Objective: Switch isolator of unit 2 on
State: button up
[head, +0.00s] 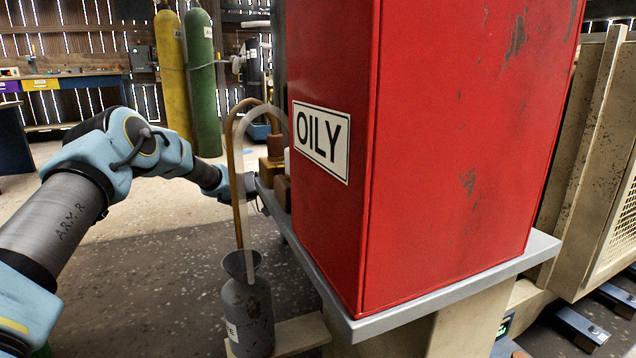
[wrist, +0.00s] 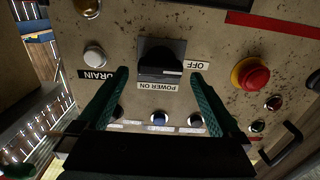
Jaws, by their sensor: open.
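The isolator is a black switch (wrist: 162,56) on a worn beige panel, upper middle of the wrist view. Its lettering appears upside down, with a POWER ON label (wrist: 157,86) just below and an OFF label (wrist: 196,65) to its right. I cannot tell its handle position, and no unit number is visible. My gripper (wrist: 160,73) is open, its green fingers on either side of the switch. Contact cannot be judged. In the head view my arm reaches behind the red OILY cabinet (head: 455,150), which mostly hides the gripper and hides the switch.
On the panel are a white DRAIN button (wrist: 94,57), a red emergency stop button (wrist: 251,76) on a yellow collar, and several small indicators below. In the head view, a grey bottle with a funnel (head: 248,310) and curved tubes stands close to my arm. Floor behind is open.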

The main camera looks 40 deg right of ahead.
jog(key=shift+x, duration=1.15)
jog(key=c, duration=1.2)
jog(key=shift+m, duration=0.4)
jog(key=m+b, duration=0.3)
jog(key=m, duration=1.4)
jog(key=shift+f, duration=0.1)
